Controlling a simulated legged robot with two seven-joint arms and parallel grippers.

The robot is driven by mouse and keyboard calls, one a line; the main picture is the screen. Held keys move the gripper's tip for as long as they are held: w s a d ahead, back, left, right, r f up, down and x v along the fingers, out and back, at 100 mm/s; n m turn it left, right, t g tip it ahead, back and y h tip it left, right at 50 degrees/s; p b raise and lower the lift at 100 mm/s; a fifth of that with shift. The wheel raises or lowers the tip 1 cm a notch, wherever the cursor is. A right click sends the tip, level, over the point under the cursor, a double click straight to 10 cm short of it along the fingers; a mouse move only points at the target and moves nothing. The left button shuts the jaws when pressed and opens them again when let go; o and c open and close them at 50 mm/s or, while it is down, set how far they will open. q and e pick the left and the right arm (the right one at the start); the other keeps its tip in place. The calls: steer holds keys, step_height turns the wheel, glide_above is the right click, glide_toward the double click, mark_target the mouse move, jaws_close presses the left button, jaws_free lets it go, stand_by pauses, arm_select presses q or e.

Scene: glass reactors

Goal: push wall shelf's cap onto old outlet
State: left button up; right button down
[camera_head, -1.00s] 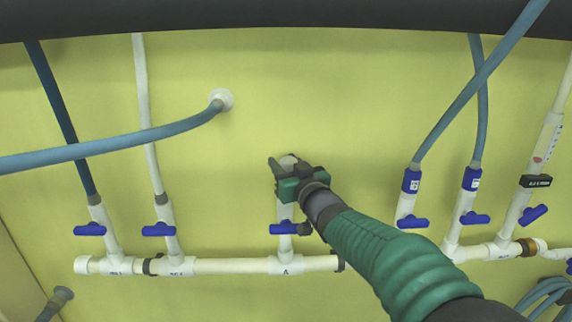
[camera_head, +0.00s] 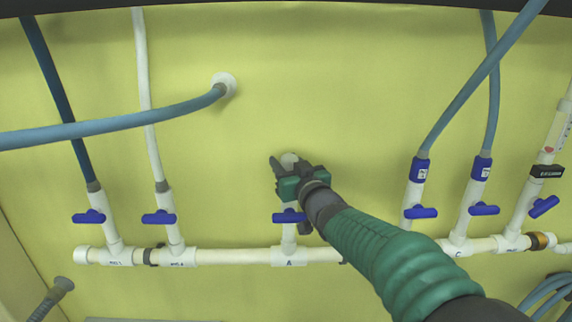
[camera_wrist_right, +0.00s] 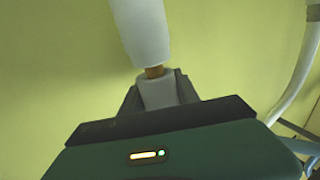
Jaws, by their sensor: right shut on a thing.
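My right gripper (camera_head: 289,164) is shut on a small white cap (camera_head: 289,160), above the middle branch of the left white pipe manifold. In the right wrist view, the cap (camera_wrist_right: 157,92) sits between the two dark fingers. A white pipe end, the outlet (camera_wrist_right: 141,30), stands in line with the cap. Its narrow brownish tip (camera_wrist_right: 154,71) meets the cap's mouth; how far it is inside I cannot tell. In the head view, the outlet's branch (camera_head: 289,238) with its blue valve handle (camera_head: 289,217) is partly hidden by my gripper. My left gripper is out of view.
The manifold (camera_head: 230,255) runs along the yellow wall (camera_head: 350,60), with blue-handled valves on its left branches. A blue hose (camera_head: 110,128) reaches a wall port (camera_head: 224,85). More valves and hoses stand at right. The wall above my gripper is clear.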

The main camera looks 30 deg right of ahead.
steer(key=shift+f, duration=0.1)
steer(key=shift+s+a+f+b, duration=0.1)
steer(key=shift+a+f+b, duration=0.05)
steer(key=shift+f+b, duration=0.5)
steer(key=shift+s+r, duration=0.1)
steer(key=c, duration=1.3)
jaws_free()
steer(key=o, duration=0.5)
steer(key=shift+w, duration=0.2)
steer(key=shift+s, duration=0.1)
